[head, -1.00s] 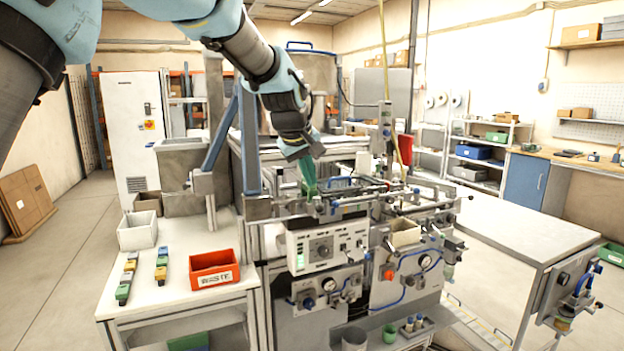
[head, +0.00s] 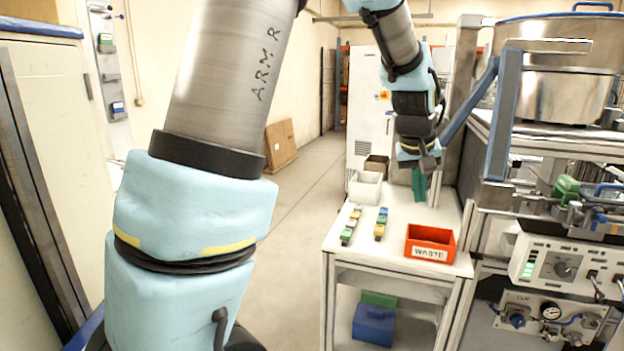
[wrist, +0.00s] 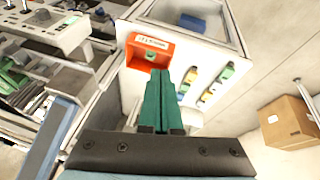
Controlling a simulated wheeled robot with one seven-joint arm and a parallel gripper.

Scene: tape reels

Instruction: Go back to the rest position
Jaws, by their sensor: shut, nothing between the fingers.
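My gripper (head: 420,183) is shut and empty, with its green fingers pressed together and pointing down. In the head view it hangs over the back part of the white side table (head: 395,255), to the left of the machine and above and behind the orange waste bin (head: 430,244). In the wrist view the shut fingers (wrist: 162,95) stand in the middle, with the waste bin (wrist: 150,50) just beyond their tips. My arm reaches in from the upper left and nothing hangs from the gripper.
Two rows of small coloured reel pieces (head: 380,224) lie left of the waste bin. A white bin (head: 366,189) stands behind them. The machine (head: 555,262) with its blue post is close on the right. A cardboard box (head: 281,143) leans at the wall. The floor left of the table is clear.

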